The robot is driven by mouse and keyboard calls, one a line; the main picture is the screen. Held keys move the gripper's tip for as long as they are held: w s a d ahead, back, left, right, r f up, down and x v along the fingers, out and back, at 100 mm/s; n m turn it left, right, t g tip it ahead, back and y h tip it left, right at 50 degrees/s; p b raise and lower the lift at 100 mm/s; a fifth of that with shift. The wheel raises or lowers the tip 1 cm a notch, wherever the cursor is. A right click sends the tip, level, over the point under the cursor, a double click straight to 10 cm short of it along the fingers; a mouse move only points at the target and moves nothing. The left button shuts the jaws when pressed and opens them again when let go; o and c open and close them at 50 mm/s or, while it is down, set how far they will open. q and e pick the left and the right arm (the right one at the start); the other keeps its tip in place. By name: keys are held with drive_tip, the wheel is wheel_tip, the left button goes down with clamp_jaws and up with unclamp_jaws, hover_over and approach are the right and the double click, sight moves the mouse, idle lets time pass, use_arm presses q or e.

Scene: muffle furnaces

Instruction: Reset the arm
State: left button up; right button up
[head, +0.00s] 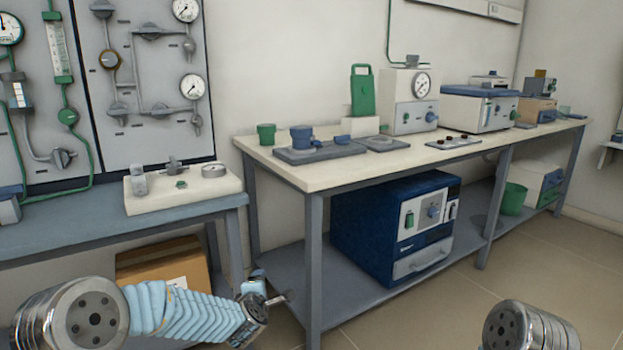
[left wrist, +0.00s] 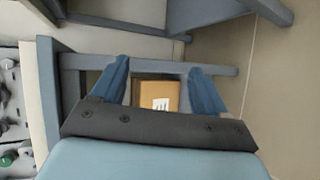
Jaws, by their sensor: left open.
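My left arm comes in from the lower left of the head view, with a light blue ribbed section. My left gripper (head: 272,288) is at its end, in front of the grey leg of the workbench and to the right of a cardboard box. In the left wrist view the two blue fingers of my left gripper (left wrist: 159,85) stand wide apart with nothing between them. The cardboard box (left wrist: 157,94) shows beyond the gap. Only a round metal joint of my right arm shows at the lower right of the head view; its gripper is out of frame.
A workbench (head: 330,175) with instruments on top spans the middle and right. A blue furnace (head: 375,225) and a green bucket (head: 512,200) stand on its lower shelf. A grey-blue table (head: 100,232) is at left. Bare floor (head: 430,310) lies in front.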

use_arm(q)
drive_tip(key=s+d+f+m+g+h+p, duration=0.1)
drive_tip(key=s+f+m+g, duration=0.3)
drive_tip(key=s+f, duration=0.55)
drive_tip(key=s+f+m+g+h+p, duration=0.1)
drive_tip(key=s+f+m+g+h, duration=0.15)
drive_tip(key=s+f+m, duration=0.65)
drive_tip(key=s+f+m+g, duration=0.2)
drive_tip(key=s+f+g, duration=0.1)
drive_tip(key=s, duration=0.7)
drive_tip(key=s+f+m+g, duration=0.2)
drive_tip(key=s+f, duration=0.3)
drive_tip(key=s, duration=0.4)
drive_tip(key=shift+s+d+g+h, duration=0.2)
drive_tip(key=shift+s+g+h, duration=0.15)
drive_tip(key=shift+g, duration=0.3)
drive_tip(key=shift+f, duration=0.1)
